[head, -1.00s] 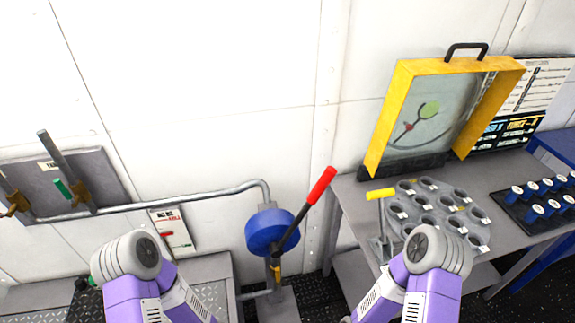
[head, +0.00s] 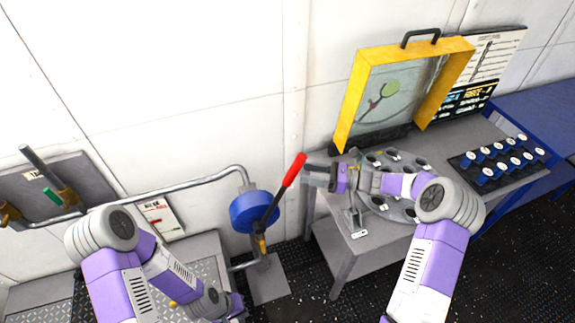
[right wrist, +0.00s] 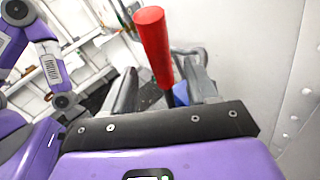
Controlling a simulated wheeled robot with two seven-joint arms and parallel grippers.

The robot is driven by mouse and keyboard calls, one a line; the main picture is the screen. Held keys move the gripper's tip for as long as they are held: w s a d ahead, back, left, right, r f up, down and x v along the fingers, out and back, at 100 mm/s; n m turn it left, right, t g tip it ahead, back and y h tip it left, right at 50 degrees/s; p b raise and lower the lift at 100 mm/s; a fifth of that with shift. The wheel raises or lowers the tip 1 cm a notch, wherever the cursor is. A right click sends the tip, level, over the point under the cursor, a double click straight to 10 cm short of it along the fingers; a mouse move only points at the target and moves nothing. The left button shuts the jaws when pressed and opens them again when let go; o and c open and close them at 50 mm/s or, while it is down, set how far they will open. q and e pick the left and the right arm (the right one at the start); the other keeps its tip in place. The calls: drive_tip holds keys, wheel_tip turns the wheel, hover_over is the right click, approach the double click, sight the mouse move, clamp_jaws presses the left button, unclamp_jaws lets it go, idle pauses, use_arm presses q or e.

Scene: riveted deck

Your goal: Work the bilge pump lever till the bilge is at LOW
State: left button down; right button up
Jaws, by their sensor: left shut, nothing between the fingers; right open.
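The bilge pump has a blue drum (head: 252,211) on a post, with a dark lever ending in a red grip (head: 294,170). The lever leans up and to the right. My right gripper (head: 308,174) is open just right of the red grip. In the right wrist view the red grip (right wrist: 154,45) stands between the spread fingers of my right gripper (right wrist: 160,72), which are not closed on it. My left gripper (head: 236,306) is shut and empty, low in front of the pump. A white card with a red mark (head: 160,219) hangs left of the pump; its text is too small to read.
A grey table (head: 345,244) right of the pump holds a plate with round holes (head: 405,165), a yellow-framed box (head: 350,100) and a block of blue knobs (head: 505,158). A pipe (head: 170,188) runs along the wall to a panel with levers (head: 70,180).

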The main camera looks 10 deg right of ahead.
drive_tip(key=x, duration=0.7)
drive_tip(key=shift+w+a, duration=0.1)
drive_tip(key=shift+a, duration=0.05)
clamp_jaws()
